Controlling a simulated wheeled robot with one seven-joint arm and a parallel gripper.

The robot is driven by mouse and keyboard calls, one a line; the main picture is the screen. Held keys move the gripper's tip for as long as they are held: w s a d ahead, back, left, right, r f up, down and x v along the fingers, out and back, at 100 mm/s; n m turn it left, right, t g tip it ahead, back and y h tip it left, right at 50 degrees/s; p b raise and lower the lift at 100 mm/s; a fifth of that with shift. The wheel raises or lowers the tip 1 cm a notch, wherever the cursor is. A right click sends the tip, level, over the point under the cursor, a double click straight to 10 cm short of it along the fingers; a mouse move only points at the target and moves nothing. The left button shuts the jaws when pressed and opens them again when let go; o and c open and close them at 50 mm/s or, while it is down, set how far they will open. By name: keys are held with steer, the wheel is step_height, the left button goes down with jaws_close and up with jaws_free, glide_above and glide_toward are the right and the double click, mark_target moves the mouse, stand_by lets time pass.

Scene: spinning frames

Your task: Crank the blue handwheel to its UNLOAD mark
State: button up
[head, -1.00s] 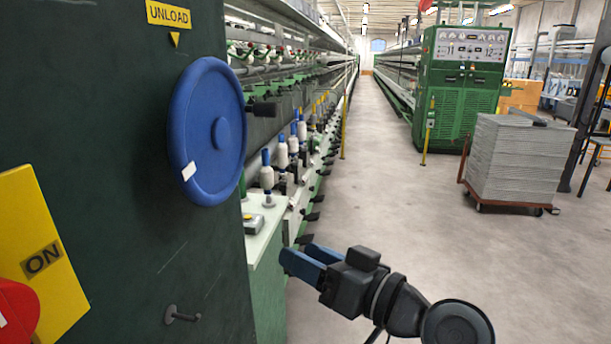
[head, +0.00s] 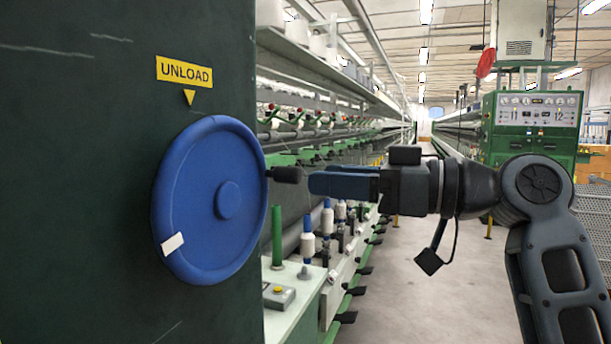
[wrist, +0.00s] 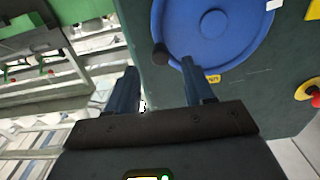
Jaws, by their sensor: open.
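The blue handwheel (head: 205,245) is mounted on the dark green panel, with a white mark (head: 172,244) on its lower left rim. Its black crank knob (head: 286,174) sticks out at the right edge. The yellow UNLOAD label (head: 184,72) and its down-pointing triangle (head: 189,97) are above the wheel. My gripper (head: 312,184) is just right of the knob, pointing at it and apart from it. In the wrist view, the fingers of my gripper (wrist: 163,80) are spread, and the knob (wrist: 160,54) shows ahead between them. The wheel (wrist: 215,25) also shows there.
A red knob (wrist: 316,100) on a yellow plate is at the right of the wrist view. Bobbins (head: 308,245) and a small grey box (head: 279,294) stand on the machine ledge below my gripper. A green control cabinet (head: 532,120) stands farther back. The aisle floor (head: 410,275) is clear.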

mark_target(300, 177)
steer(key=shift+p+x, duration=0.35)
steer(key=shift+x, duration=2.3)
steer(key=shift+c, duration=0.4)
jaws_close()
